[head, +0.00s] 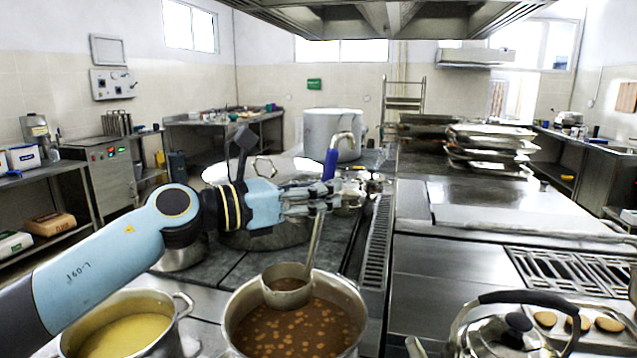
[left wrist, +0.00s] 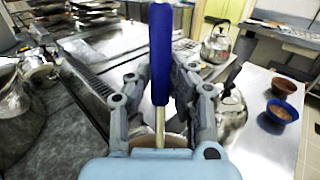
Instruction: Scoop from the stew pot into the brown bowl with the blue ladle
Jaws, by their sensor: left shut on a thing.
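The blue ladle has a blue handle (head: 330,164) and a metal shaft, and it hangs nearly upright. My left gripper (head: 318,200) is shut on the ladle; in the left wrist view the blue handle (left wrist: 160,55) stands between the fingers. The ladle's metal cup (head: 288,296) is inside the mouth of the stew pot (head: 232,318), which holds brown stew with pale pieces. I cannot tell whether the cup touches the stew or is filled. The brown bowl (left wrist: 285,85) stands on the counter at the right of the left wrist view, behind a blue bowl. My right gripper is out of view.
A pot of yellow soup (head: 128,335) stands left of the stew pot. A kettle (head: 505,338) with a black handle is at the lower right. The blue bowl (left wrist: 281,111) has brown contents. The steel surface (head: 480,255) right of the stew pot is largely clear.

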